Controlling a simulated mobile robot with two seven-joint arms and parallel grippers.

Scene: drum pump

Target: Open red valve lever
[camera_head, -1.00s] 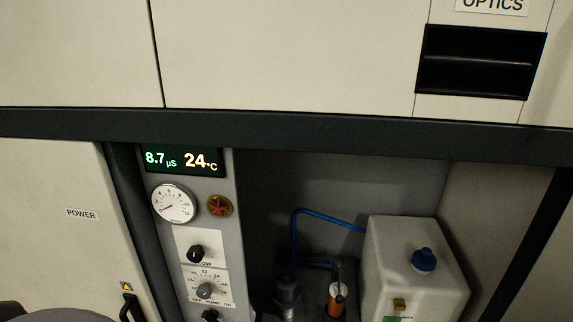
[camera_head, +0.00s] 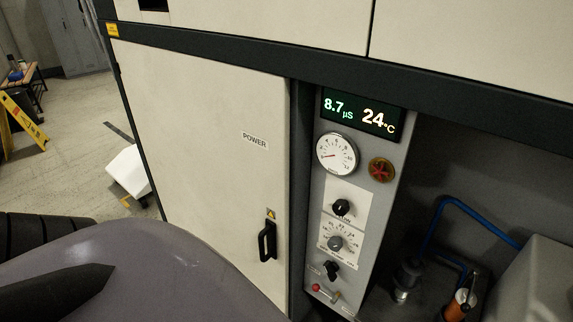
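A small lever with a red ball end (camera_head: 316,287) sits at the bottom of the grey control panel (camera_head: 385,215), below the black knobs. The lever is small in the picture, and its exact angle is hard to tell. A round red star-shaped handwheel (camera_head: 381,170) is higher on the same panel, right of the pressure gauge (camera_head: 337,154). Neither gripper can be made out. Large grey-purple and black parts of my own body fill the lower left, well to the left of the lever.
A closed white door marked POWER (camera_head: 205,150) with a black handle (camera_head: 267,241) is left of the panel. An open bay on the right holds blue tubing (camera_head: 465,208), an orange cylinder (camera_head: 460,303) and a white tank (camera_head: 535,285). Open floor shows at far left.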

